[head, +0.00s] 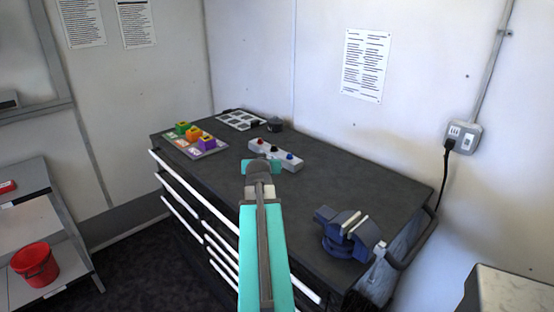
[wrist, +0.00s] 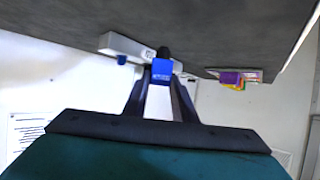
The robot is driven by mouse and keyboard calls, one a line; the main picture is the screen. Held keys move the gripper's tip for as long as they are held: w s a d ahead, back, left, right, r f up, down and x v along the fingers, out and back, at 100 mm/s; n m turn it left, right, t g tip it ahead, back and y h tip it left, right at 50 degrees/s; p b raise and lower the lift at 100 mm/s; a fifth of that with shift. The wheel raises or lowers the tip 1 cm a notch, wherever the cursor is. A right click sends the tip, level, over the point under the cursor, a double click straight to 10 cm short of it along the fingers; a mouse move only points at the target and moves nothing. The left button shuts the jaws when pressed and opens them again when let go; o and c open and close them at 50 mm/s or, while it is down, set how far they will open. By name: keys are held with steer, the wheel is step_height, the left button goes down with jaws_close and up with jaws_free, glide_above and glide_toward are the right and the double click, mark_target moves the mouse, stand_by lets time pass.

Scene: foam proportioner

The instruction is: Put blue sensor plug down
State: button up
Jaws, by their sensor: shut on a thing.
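The blue sensor plug (wrist: 162,69) shows in the wrist view as a small blue block with pale lettering, between the fingertips of my gripper (wrist: 162,78). My gripper is shut on it. In the head view my gripper (head: 261,166) is over the dark workbench, in front of the pale block, and it hides the plug. The pale block (head: 284,156) carries red, dark and blue round pieces on its top. It also shows in the wrist view (wrist: 122,44), with one blue piece visible. Whether the plug touches the bench or the block, I cannot tell.
A tray (head: 207,151) with green, orange and purple blocks stands at the bench's left. Behind it lie a white panel (head: 238,119) and a dark round object (head: 275,125). A blue vise (head: 346,234) is at the right front. The bench top (head: 365,184) between block and vise is clear.

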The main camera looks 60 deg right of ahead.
steer(key=d+p, duration=0.1)
steer(key=d, duration=0.2)
steer(key=d+p, duration=0.1)
steer(key=d, duration=0.2)
steer(key=d+f+p, duration=0.1)
steer(key=d, duration=0.3)
steer(key=shift+w+d, duration=0.1)
steer(key=shift+f+p, duration=0.85)
steer(key=shift+f, duration=0.85)
steer(key=shift+f, duration=0.2)
steer(key=o, duration=1)
steer(key=shift+o, duration=0.2)
steer(key=shift+r, duration=0.2)
